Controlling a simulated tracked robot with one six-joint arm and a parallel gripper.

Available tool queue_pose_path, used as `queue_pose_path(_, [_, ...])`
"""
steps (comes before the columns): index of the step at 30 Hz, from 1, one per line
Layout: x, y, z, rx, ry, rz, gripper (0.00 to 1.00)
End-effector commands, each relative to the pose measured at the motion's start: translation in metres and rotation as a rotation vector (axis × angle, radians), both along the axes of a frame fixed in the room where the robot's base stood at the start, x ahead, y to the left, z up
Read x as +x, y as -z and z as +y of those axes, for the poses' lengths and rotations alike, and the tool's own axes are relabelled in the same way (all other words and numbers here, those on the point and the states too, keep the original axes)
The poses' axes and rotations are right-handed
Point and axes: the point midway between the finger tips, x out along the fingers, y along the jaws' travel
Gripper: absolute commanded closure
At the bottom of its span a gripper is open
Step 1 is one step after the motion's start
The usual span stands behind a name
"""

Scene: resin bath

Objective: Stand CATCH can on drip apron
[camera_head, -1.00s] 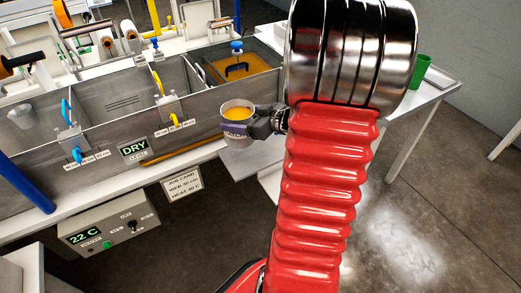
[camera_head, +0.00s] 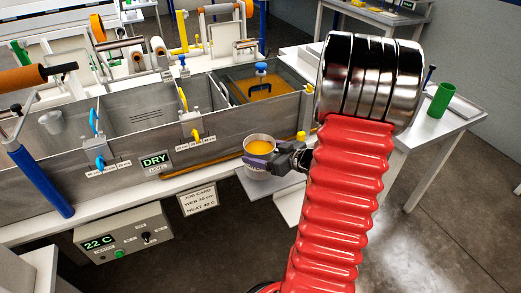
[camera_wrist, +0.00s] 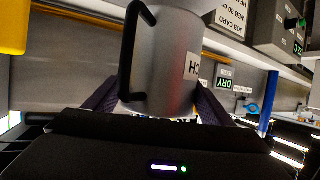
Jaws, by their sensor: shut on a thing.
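The can (camera_head: 258,172) is a grey metal can holding amber liquid, with its rim up and roughly level. My gripper (camera_head: 272,160) is shut on it from the right, one purple-grey finger across its near side. A pale grey plate (camera_head: 290,207), likely the drip apron, juts out in front of the tank, just below the can. I cannot tell whether the can's base touches it.
The steel tank (camera_head: 215,160) stands close behind the can, with a DRY display and yellow and blue valve handles. A job card (camera_head: 198,198) and control box (camera_head: 125,233) are at lower left. A green cup (camera_head: 440,99) stands on the right table.

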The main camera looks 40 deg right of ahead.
Motion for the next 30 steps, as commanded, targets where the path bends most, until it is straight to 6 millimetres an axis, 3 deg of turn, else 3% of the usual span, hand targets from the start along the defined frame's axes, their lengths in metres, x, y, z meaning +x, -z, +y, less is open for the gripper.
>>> queue_pose_path(8, [0.001,0.0,-0.001,-0.001,0.001,-0.004,0.85])
queue_pose_path(21, [0.0,0.036,-0.001,0.001,0.002,-0.004,0.85])
queue_pose_path(30, [0.0,0.039,-0.001,-0.002,0.002,-0.004,0.85])
